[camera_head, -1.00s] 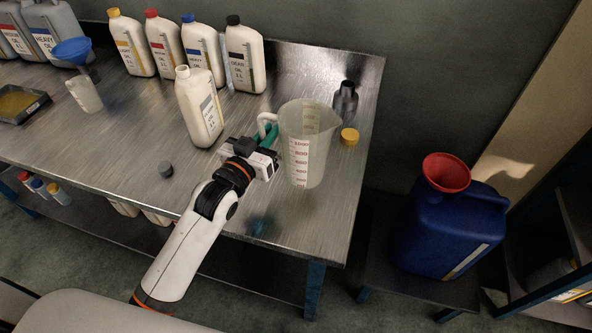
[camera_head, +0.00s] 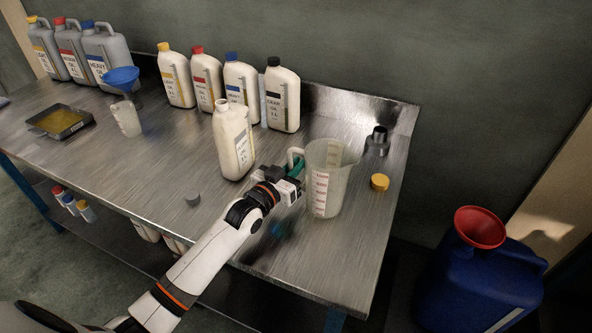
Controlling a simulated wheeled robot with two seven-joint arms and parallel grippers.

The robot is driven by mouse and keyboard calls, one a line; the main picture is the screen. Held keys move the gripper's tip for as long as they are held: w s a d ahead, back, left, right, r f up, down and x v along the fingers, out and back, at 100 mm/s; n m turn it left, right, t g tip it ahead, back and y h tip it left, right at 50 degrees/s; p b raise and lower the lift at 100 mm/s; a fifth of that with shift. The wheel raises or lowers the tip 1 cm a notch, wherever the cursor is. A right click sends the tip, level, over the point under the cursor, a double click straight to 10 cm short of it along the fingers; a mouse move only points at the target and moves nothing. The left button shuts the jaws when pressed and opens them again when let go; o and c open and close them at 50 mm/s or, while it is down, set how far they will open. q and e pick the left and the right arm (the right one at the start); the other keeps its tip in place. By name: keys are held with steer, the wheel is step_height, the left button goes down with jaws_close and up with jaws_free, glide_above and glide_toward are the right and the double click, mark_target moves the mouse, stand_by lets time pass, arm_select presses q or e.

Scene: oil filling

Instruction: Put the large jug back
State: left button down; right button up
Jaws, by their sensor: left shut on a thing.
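The large jug (camera_head: 328,182) is a translucent measuring jug with red markings, upright over the right part of the metal bench (camera_head: 290,255). I cannot tell whether its base touches the bench. My left gripper (camera_head: 291,178) is shut on the jug's handle (camera_head: 296,155), at the jug's left side. Its teal fingertips are partly hidden behind the handle and the gripper body. My right gripper is not in view.
An uncapped white bottle (camera_head: 234,142) stands left of the jug, with a grey cap (camera_head: 193,199) nearby. A yellow cap (camera_head: 380,182) and dark nozzle (camera_head: 378,141) are at the right. Capped bottles (camera_head: 241,92) line the back. A blue canister with red funnel (camera_head: 480,228) stands right of the bench.

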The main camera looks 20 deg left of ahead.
arm_select(q)
steer(key=shift+f, duration=0.55)
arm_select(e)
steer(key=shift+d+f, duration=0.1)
arm_select(q)
steer(key=c, duration=1.5)
jaws_free()
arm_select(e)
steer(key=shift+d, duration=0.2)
arm_select(q)
steer(key=shift+s, duration=0.1)
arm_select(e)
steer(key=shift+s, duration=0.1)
arm_select(q)
steer(key=v, duration=1.1)
steer(key=shift+s+a, duration=0.2)
steer(key=shift+s, duration=0.2)
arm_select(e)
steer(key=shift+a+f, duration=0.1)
